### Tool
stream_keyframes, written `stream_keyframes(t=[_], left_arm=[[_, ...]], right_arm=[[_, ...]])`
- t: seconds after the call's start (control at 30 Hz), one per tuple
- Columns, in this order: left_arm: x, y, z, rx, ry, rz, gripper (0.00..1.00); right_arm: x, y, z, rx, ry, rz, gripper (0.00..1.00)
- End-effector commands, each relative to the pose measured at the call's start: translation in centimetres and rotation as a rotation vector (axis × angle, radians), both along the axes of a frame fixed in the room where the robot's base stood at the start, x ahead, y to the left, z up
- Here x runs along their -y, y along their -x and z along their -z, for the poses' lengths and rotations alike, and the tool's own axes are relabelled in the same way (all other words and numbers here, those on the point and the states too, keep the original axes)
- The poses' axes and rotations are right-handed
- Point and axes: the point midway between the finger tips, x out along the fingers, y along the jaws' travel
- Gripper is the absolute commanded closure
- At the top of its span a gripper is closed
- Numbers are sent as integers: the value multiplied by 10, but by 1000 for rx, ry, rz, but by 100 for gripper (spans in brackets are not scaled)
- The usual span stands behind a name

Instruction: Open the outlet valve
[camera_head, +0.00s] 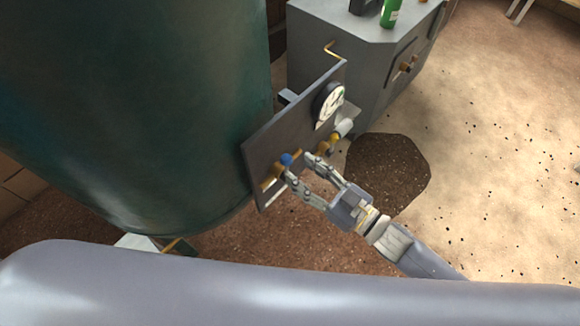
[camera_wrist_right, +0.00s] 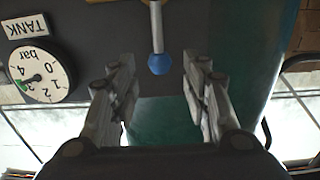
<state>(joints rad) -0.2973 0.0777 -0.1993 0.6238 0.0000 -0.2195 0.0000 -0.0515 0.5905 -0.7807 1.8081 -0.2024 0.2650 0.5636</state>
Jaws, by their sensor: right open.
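A valve lever with a blue ball knob (camera_head: 286,159) is on the dark panel (camera_head: 262,150) beside the green tank (camera_head: 130,100). No readable label marks it as the outlet. My right gripper (camera_head: 298,165) is open at the panel, its fingertips near the blue knob. In the right wrist view the blue knob (camera_wrist_right: 160,64) hangs at the end of a metal rod, between the two spread fingers (camera_wrist_right: 158,78) in the picture. The fingers look apart from it; the exact depth is unclear. My left gripper is not in view.
A round pressure gauge (camera_head: 330,104) is higher on the panel, near a yellow fitting with a pale end (camera_head: 343,128). The wrist view shows a "TANK" label (camera_wrist_right: 25,26). A grey cabinet (camera_head: 350,50) carries a green bottle (camera_head: 391,12). Sandy floor (camera_head: 490,150) is open at right.

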Motion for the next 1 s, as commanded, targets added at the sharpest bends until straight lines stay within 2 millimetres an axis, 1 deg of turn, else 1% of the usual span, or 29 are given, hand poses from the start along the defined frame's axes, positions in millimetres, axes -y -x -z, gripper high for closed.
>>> stream_keyframes(t=[0.37,1.0], left_arm=[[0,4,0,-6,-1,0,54],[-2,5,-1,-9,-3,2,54]], right_arm=[[-1,-1,0,0,0,1,57],[-26,-20,0,1,0,0,57]])
